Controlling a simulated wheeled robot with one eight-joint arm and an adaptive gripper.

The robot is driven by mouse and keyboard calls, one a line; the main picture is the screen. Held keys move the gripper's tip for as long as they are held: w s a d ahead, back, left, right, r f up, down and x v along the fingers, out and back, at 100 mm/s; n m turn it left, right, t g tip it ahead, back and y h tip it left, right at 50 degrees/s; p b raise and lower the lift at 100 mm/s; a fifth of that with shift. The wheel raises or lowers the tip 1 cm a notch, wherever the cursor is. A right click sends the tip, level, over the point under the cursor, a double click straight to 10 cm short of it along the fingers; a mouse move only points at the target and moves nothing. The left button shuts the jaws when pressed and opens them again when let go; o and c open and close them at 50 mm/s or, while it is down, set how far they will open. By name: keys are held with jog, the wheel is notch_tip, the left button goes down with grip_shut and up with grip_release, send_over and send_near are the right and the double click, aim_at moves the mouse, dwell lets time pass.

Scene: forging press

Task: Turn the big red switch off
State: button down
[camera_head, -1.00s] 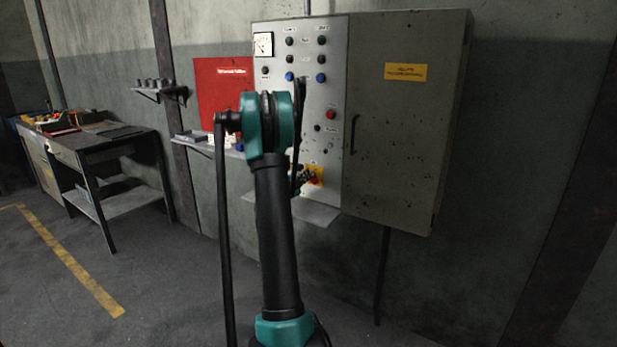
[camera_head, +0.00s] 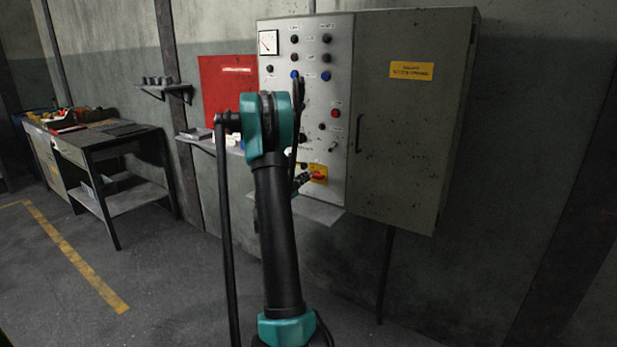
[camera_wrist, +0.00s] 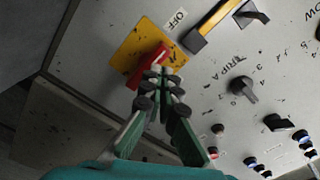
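The big red switch (camera_wrist: 148,66) is a red handle on a yellow plate (camera_wrist: 128,50), set low on the grey control panel; the word OFF is printed beside the plate. In the head view the switch (camera_head: 319,176) shows just right of my arm. My gripper (camera_wrist: 163,74) is in front of the switch, its green fingers converging to tips that are nearly together. The fingertips overlap the lower right side of the red handle in the wrist view. I cannot tell whether they touch it. In the head view my arm hides most of the gripper.
The panel carries several knobs and buttons, including a black knob (camera_wrist: 243,88) and a yellow-and-black part (camera_wrist: 214,24) near the switch. A closed cabinet door (camera_head: 410,120) is to the right. A small shelf (camera_head: 318,212) juts out below the panel. A workbench (camera_head: 100,140) stands at the left.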

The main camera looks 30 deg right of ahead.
jog(key=v, duration=0.6)
jog(key=shift+s+a, duration=0.25)
jog(key=shift+a, duration=0.05)
jog(key=shift+r, duration=0.1)
dwell(0.3)
